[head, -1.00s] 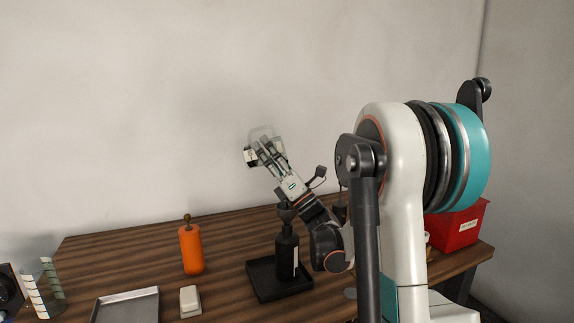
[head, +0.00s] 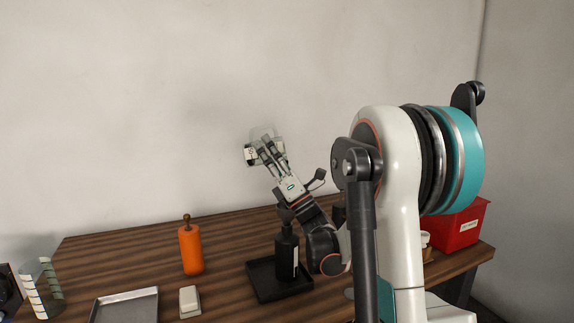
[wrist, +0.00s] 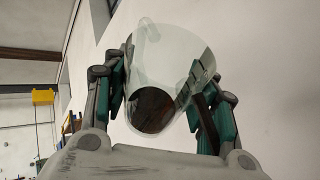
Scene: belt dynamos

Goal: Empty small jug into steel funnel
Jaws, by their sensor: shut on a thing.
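A clear glass jug (wrist: 170,65) is held between the fingers of my gripper (wrist: 165,95), which is shut on it. In the head view the jug (head: 262,132) is high above the table, with a white label at its lower left. My gripper (head: 268,155) points up and to the left there. A dark brown round patch shows through the jug in the wrist view; I cannot tell whether it is contents or the table behind. A dark grey funnel (head: 286,214) appears to sit in the neck of a black bottle (head: 287,252), below my gripper and partly overlapped by my wrist.
The bottle stands in a black tray (head: 262,284). To its left are an orange bottle (head: 191,250), a white block (head: 189,301), a metal tray (head: 126,306) and a striped glass beaker (head: 42,290). A red bin (head: 461,228) stands at the right. The table's back left is clear.

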